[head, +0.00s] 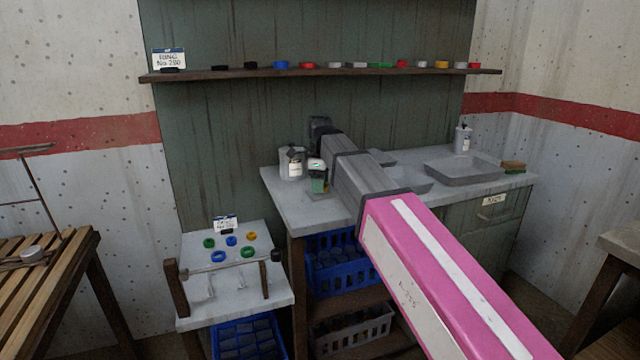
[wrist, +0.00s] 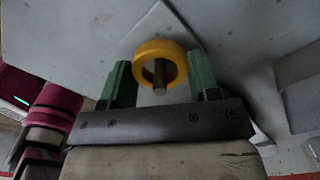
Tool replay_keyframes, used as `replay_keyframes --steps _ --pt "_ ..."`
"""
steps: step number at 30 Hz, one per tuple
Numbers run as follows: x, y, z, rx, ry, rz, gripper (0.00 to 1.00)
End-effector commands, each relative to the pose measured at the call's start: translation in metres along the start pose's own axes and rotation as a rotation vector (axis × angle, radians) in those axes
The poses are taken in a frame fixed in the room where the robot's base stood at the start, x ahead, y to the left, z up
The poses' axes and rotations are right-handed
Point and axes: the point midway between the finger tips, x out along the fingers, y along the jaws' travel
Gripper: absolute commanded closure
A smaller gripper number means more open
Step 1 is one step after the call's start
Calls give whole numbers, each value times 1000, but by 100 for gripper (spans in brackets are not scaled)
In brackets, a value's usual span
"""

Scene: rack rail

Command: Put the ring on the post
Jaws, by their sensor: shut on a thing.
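The yellow ring (wrist: 146,49) is between the green fingertips of my gripper (wrist: 160,82) in the wrist view. My gripper is shut on it. A short grey-brown post (wrist: 159,78) shows in the ring's opening, and its rounded end overlaps the ring's lower rim. The ring appears to be around the post; how far down it sits I cannot tell. A pale plate lies behind them. In the head view my gripper (head: 318,186) points down over the grey counter, partly hidden by my arm, and the post cannot be made out there.
A white canister (head: 292,163) stands on the counter (head: 300,209) just left of my gripper. A tray (head: 462,170) and a bottle (head: 463,139) are to the right. A shelf (head: 330,73) with several coloured rings runs above. A low stand (head: 203,283) at left holds more rings.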

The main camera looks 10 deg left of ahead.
Motion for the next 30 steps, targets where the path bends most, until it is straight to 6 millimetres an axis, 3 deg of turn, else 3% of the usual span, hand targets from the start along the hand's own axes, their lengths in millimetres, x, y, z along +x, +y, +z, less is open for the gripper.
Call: replay_keyframes --steps 23,24,25,30 --pt "12 0 0 0 0 0 68" --pt "12 0 0 0 0 0 41" --pt "12 0 0 0 0 0 33" --pt "12 0 0 0 0 0 33"
